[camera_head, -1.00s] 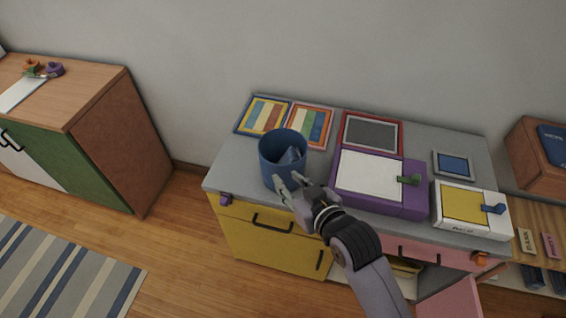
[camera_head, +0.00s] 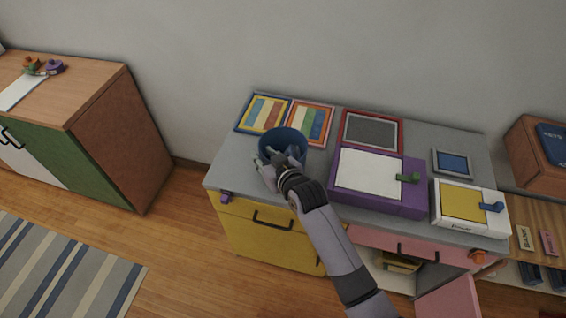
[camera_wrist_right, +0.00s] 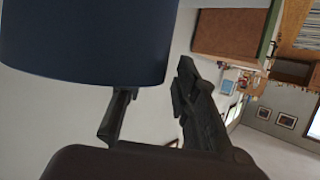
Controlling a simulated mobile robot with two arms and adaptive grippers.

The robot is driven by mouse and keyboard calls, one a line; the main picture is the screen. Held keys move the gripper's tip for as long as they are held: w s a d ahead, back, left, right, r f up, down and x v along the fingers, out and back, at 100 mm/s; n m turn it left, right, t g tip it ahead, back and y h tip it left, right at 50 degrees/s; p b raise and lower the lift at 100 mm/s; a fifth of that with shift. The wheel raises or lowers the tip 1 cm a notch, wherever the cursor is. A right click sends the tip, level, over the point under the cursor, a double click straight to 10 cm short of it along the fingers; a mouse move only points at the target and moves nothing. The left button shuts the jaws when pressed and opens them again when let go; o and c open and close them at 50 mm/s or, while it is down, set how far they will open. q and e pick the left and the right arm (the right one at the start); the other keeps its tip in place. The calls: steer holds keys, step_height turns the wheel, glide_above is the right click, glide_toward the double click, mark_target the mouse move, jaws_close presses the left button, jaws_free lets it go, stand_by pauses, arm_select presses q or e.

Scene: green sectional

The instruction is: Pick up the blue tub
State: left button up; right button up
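The blue tub (camera_head: 280,141) stands on the grey top of the cabinet, at its left front part, in the head view. My right gripper (camera_head: 279,156) is at the tub's near side and hides much of its lower part. In the right wrist view the dark blue tub (camera_wrist_right: 90,40) fills the upper left. My right gripper's fingers (camera_wrist_right: 153,100) are apart there, one partly hidden by the tub and the other beside its edge. I cannot tell whether they touch it. My left gripper is not in view.
Two striped picture boards (camera_head: 286,118) lie behind the tub. A purple box with a white lid (camera_head: 372,172) stands close to its right, with a red-framed board (camera_head: 371,132) behind. A white and yellow box (camera_head: 466,206) is farther right.

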steer(key=shift+x, duration=0.8)
steer(key=shift+c, duration=0.2)
jaws_close()
